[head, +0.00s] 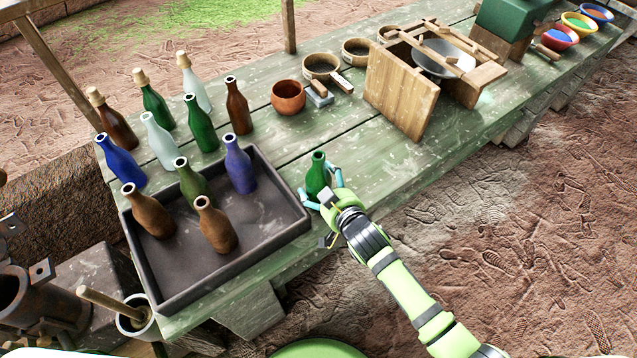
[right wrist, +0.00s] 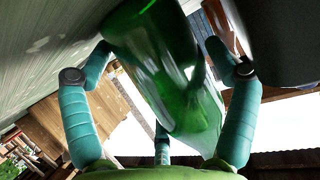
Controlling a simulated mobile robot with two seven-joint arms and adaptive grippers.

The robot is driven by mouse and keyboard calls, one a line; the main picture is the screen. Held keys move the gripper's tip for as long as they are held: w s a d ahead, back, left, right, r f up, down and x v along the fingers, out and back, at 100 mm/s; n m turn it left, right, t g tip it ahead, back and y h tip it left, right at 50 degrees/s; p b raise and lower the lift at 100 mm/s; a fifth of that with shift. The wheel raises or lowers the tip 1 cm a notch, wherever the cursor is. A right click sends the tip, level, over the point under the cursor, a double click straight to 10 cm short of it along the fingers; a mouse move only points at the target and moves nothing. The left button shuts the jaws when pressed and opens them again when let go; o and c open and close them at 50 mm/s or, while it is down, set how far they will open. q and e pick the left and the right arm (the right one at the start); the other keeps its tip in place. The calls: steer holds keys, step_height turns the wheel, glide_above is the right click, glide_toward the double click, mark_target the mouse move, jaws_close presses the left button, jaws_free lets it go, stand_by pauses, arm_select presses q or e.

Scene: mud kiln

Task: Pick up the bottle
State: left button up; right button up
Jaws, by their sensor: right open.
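A small green glass bottle (head: 318,177) stands upright on the green wooden table (head: 350,160), just right of the dark tray. My right gripper (head: 322,196) is at this bottle, with its teal fingers on either side of it. In the right wrist view the green bottle (right wrist: 165,65) fills the space between the spread fingers of the gripper (right wrist: 155,110). The fingers are open around it, and I cannot tell whether any finger touches the glass. My left gripper is not in view.
A dark tray (head: 270,238) holds brown, green and blue bottles close to the left of my gripper. Several more bottles stand behind it. A clay pot (head: 288,97) and a wooden frame (head: 398,95) stand farther back. The table's front edge is close.

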mark_target(328, 181)
steer(key=c, duration=1)
steer(key=shift+r, duration=0.55)
step_height(328, 181, up, 3)
steer(key=s+d+r+n+y+b, duration=0.1)
steer(key=s+d+r, duration=0.2)
steer(key=d+r, duration=0.35)
steer(key=s+d+r, duration=0.3)
steer(key=d, duration=0.6)
steer(key=shift+s+d+r+n+g+y, duration=0.4)
steer(key=shift+s+r+n+g+y, duration=0.35)
steer(key=shift+s+r, duration=0.4)
steer(key=shift+s+d+r+n+g+y, duration=0.35)
steer(key=shift+s+r+n+g+y, duration=0.25)
steer(key=shift+s+r+n+g, duration=0.45)
steer(key=shift+s+d+r+n+g+y, duration=0.45)
steer(key=shift+s+r+n+y, duration=0.25)
steer(key=shift+s+r, duration=0.5)
steer(key=shift+w+r, duration=0.1)
steer(key=shift+r, duration=0.05)
